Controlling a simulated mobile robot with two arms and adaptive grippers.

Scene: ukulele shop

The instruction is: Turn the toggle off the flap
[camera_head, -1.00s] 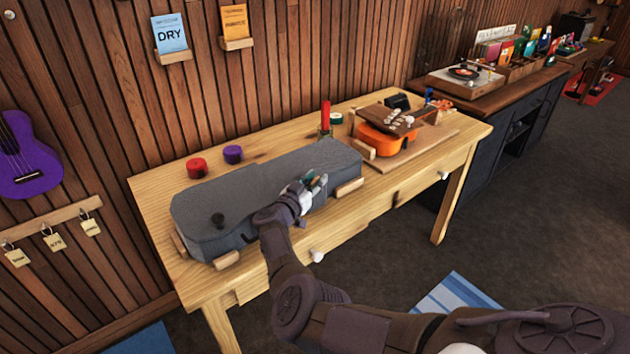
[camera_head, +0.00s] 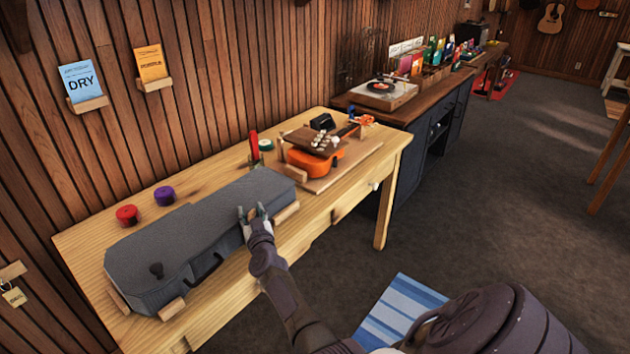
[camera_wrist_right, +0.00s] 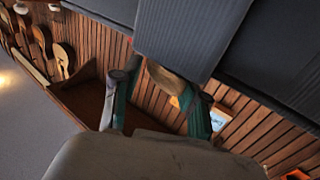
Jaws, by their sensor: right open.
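In the right wrist view, a brown rounded piece (camera_wrist_right: 168,80), apparently the toggle, shows between the fingers of the right gripper (camera_wrist_right: 163,92). I cannot tell whether the fingers touch the piece. My left gripper is not in view.
Red (camera_head: 128,215) and purple (camera_head: 164,196) round items stand behind the case on the workbench (camera_head: 215,305). An orange ukulele (camera_head: 310,162) lies on a board to the right. Wooden blocks (camera_head: 172,308) sit against the case. The floor in front is open, with a striped mat (camera_head: 400,312).

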